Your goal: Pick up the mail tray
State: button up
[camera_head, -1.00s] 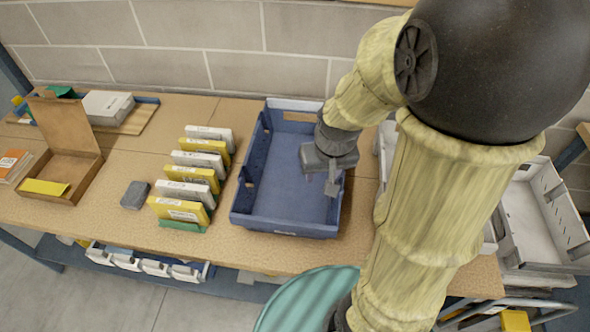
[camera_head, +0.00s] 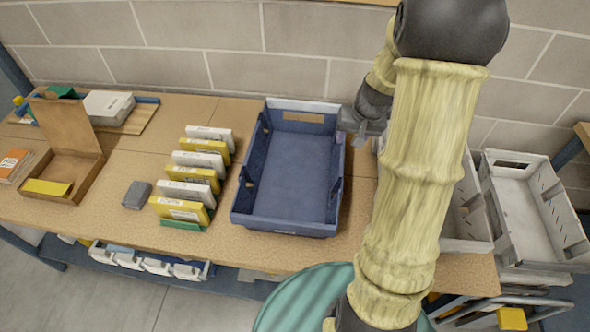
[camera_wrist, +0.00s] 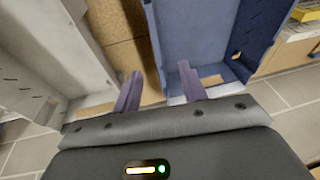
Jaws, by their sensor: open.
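The blue mail tray (camera_head: 299,180) stands empty on the wooden bench, with tall walls and a cutout in its back wall. It fills the upper right of the wrist view (camera_wrist: 205,30). My gripper (camera_head: 366,122) is at the tray's back right corner, partly hidden by my arm. In the wrist view my gripper (camera_wrist: 160,70) is open, with one finger on each side of the line of the tray's side wall. I cannot tell whether either finger touches the wall.
A grey tray (camera_head: 467,212) sits right of the blue tray, partly behind my arm. Another pale tray (camera_head: 525,212) stands farther right. Several yellow and white boxes (camera_head: 190,190) stand left of the blue tray, near a small grey block (camera_head: 137,195). A block wall (camera_head: 240,45) is behind.

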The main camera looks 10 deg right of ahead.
aim_at(342, 159)
jog(key=p+x, duration=0.1)
jog(key=x, duration=0.8)
jog(key=shift+f, duration=0.15)
jog(key=shift+d+f, duration=0.1)
jog(key=shift+f, duration=0.5)
jog(key=x, duration=0.1)
jog(key=p+x, duration=0.1)
jog(key=x, duration=0.1)
jog(key=shift+s+d+f, duration=0.1)
jog(key=shift+s, duration=0.1)
jog(key=shift+w+f, duration=0.15)
jog(key=shift+f, duration=0.3)
grip_shut()
